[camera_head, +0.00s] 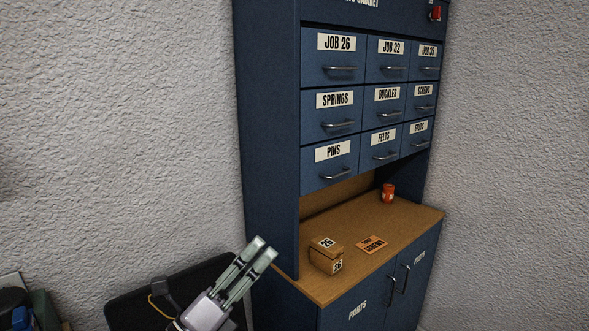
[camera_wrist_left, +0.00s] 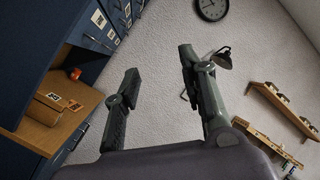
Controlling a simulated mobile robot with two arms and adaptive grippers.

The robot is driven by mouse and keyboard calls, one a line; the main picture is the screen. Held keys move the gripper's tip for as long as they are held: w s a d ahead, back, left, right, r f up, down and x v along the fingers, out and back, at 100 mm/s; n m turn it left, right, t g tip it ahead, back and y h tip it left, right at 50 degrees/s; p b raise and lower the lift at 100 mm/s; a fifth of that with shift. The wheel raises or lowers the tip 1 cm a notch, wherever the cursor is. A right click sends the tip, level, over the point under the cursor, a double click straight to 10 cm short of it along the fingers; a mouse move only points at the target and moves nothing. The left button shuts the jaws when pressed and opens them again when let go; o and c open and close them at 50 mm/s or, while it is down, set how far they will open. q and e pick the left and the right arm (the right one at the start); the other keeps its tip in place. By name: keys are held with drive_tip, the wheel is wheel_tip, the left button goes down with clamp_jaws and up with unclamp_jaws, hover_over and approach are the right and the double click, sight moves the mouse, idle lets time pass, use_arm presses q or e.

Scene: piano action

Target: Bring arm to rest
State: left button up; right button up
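My left gripper (camera_head: 264,248) is raised at the lower middle of the head view, in front of the blue cabinet's left side. Its two fingers point up and to the right. In the left wrist view the gripper (camera_wrist_left: 160,62) has its fingers apart, with only wall seen between them. It is open and empty and touches nothing that I can see. My right gripper is in neither view.
A blue cabinet (camera_head: 268,130) with labelled drawers stands against the wall. Its wooden counter (camera_head: 405,225) holds a small box (camera_head: 326,262), an orange card (camera_head: 371,244) and an orange cup (camera_head: 388,193). A dark panel (camera_head: 130,302) lies beside my gripper. A wall shelf (camera_wrist_left: 285,108) shows at right.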

use_arm(q)
drive_tip(key=s+a+f+n+g+y, duration=0.25)
drive_tip(key=a+f+n+y, duration=0.5)
drive_tip(key=f+n, duration=0.5)
drive_tip(key=s+a+f+n+g+y, duration=0.25)
drive_tip(key=a+f+n+y, duration=0.45)
drive_tip(key=f+n, duration=0.5)
drive_tip(key=s+f+n+g, duration=0.4)
drive_tip(key=s+f, duration=0.2)
drive_tip(key=s, duration=0.4)
drive_tip(key=s+f+n+g, duration=0.4)
drive_tip(key=s+f, duration=0.1)
drive_tip(key=s, duration=0.6)
wheel_tip(320, 180, down, 29)
drive_tip(key=s+g, duration=0.2)
drive_tip(key=s, duration=0.1)
drive_tip(key=s+a+f+g+y, duration=0.1)
drive_tip(key=s+a+f, duration=0.1)
drive_tip(key=s+f, duration=1.2)
drive_tip(key=shift+s+a+m, duration=0.2)
drive_tip(key=shift+s+m, duration=0.15)
drive_tip(key=shift+s, duration=0.45)
drive_tip(key=shift+s, duration=0.15)
drive_tip(key=shift+c, duration=0.6)
